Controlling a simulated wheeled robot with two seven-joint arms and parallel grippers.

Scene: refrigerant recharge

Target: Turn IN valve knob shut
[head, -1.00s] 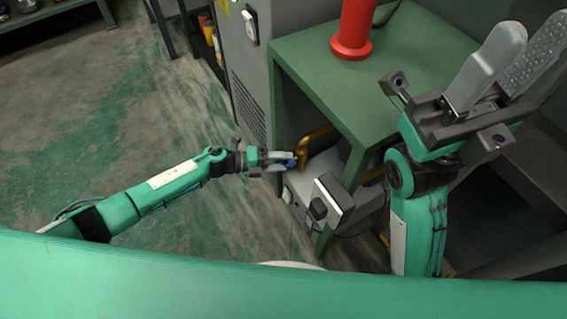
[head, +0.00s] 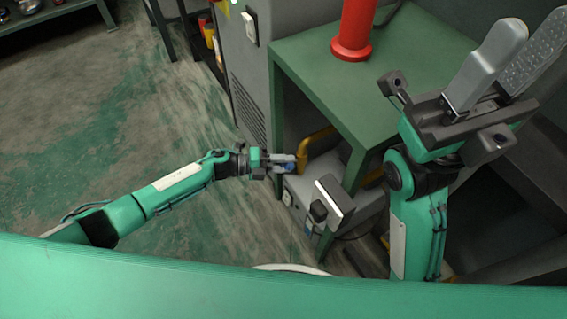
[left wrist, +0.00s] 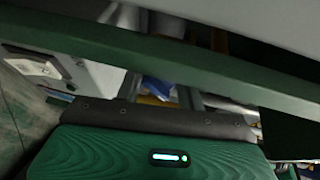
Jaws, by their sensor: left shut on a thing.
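The blue valve knob (head: 289,167) is at the end of a yellow pipe (head: 317,142) on the grey machine under the green table. My left gripper (head: 284,163) is at the knob, its fingers shut on it and hiding part of it. In the left wrist view the blue knob (left wrist: 157,90) shows between the two grey fingers (left wrist: 164,92), partly behind the gripper's body. My right gripper (head: 508,70) is raised at the right, with its two fingers spread apart and nothing between them.
The green table (head: 390,75) stands above the machine, its front leg near my left gripper. A red cylinder (head: 354,30) stands on it. A grey box with a dark knob (head: 334,200) is below. A grey cabinet (head: 247,80) is behind; open floor lies left.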

